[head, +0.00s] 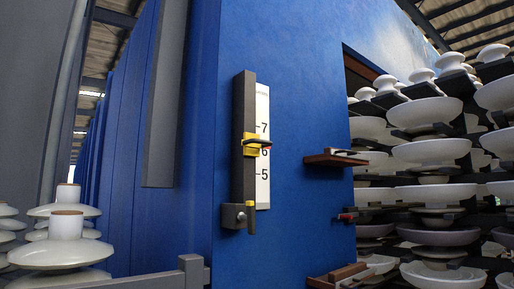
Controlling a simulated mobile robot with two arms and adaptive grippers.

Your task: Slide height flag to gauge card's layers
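The height flag is a yellow slider (249,144) on a dark upright rail (244,90) fixed to the blue wall. A dark bar crosses its front and a small red tip points right. The white scale (263,185) beside the rail reads 7, 6 and 5 downward. The red tip stands a little above the 6, partly over it. A dark block with a round knob (236,216) and a yellow-topped lever (250,218) is at the rail's foot. I cannot make out a gauge card with certainty or read any layer marking. Neither gripper shows.
A brown ledge (326,160) with a small dark and white item juts from the blue wall (300,80). Another ledge with brown blocks (346,272) is lower. White insulator stacks (432,150) fill the right; more insulators (65,250) stand lower left. A grey rail (190,268) crosses low.

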